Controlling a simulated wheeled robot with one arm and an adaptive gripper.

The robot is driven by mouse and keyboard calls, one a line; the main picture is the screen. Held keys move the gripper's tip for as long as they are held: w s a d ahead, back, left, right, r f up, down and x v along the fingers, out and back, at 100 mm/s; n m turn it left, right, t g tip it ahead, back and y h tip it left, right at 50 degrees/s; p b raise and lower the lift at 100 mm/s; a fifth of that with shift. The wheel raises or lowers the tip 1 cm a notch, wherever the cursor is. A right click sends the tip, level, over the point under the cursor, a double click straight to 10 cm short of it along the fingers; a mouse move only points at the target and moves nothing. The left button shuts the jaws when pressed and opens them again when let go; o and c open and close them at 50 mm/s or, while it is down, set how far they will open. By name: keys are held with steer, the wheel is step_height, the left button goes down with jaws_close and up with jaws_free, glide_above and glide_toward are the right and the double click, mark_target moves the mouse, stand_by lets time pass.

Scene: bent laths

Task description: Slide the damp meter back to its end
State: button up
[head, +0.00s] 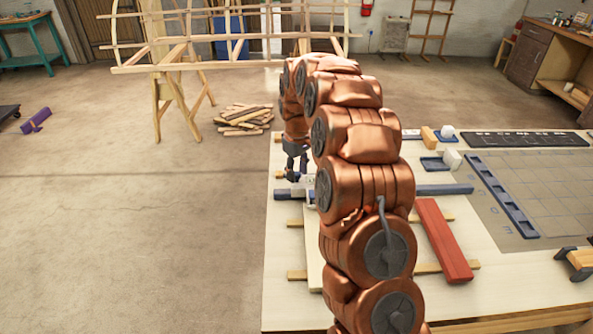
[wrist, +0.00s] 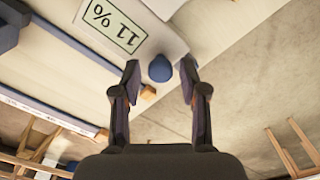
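The damp meter (wrist: 75,22) has a pale body and a display reading "11 %", upside down in the wrist view. A round blue knob (wrist: 160,69) stands out from it. My gripper (wrist: 160,78) is open, with one finger on each side of the knob and a visible gap to both. In the head view my gripper (head: 296,172) points down over the pale meter (head: 304,186), which my arm partly hides. A blue rail (head: 446,190) runs left to right there, its middle behind my arm. A scale-marked blue edge (wrist: 50,112) shows in the wrist view.
The workbench (head: 285,280) holds a red bar (head: 444,240), a gridded mat (head: 540,185) with a blue slotted strip (head: 500,195), small blocks (head: 430,136) and a clamp (head: 576,262). A lath frame (head: 230,45) on trestles and a wood pile (head: 245,118) stand beyond. Floor at left is mostly clear.

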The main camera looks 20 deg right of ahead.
jaws_close()
stand_by(0.4)
